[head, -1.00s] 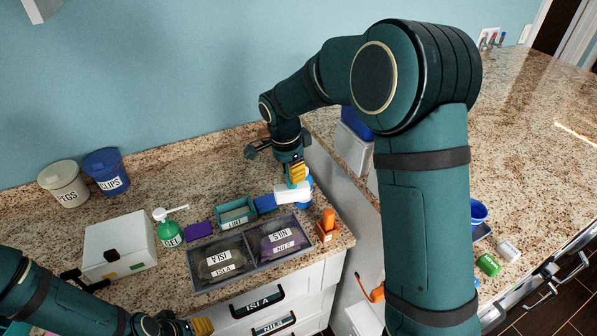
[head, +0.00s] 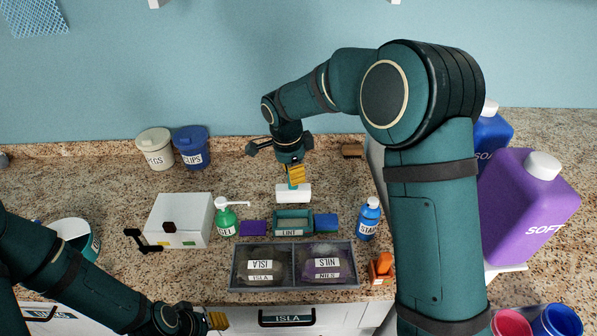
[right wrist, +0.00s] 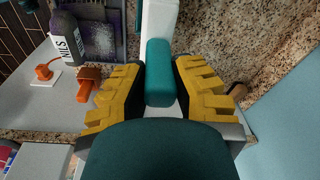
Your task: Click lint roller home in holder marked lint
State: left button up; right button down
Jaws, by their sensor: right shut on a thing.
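The lint roller has a white roll (head: 293,194) and a teal handle (right wrist: 158,62). My right gripper (head: 296,176) is shut on the handle, with its yellow fingers on either side of it in the right wrist view (right wrist: 160,88). The gap between roll and counter is hard to judge. The holder looks empty. My left gripper (head: 210,322) is low in front of the counter; its opening cannot be made out.
A purple block (head: 253,228) and a blue block (head: 325,222) flank the holder. A green bottle (head: 225,217) and a blue bottle (head: 368,218) stand farther out. The grey tray (head: 293,266) marked ISLA and NILS lies in front.

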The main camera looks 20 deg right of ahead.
aim_at(293, 198)
jog(key=shift+w+a+f, duration=0.1)
jog(key=shift+a, duration=0.05)
jog(key=shift+f+b, duration=2.15)
jog(key=shift+f, duration=1.5)
jog(key=shift+f+b, duration=0.9)
jog(key=shift+f, duration=0.25)
jog(key=shift+f+b, duration=0.75)
jog(key=shift+f, duration=0.15)
jog(key=c, duration=0.8)
grip_release()
jog(key=shift+c, duration=0.2)
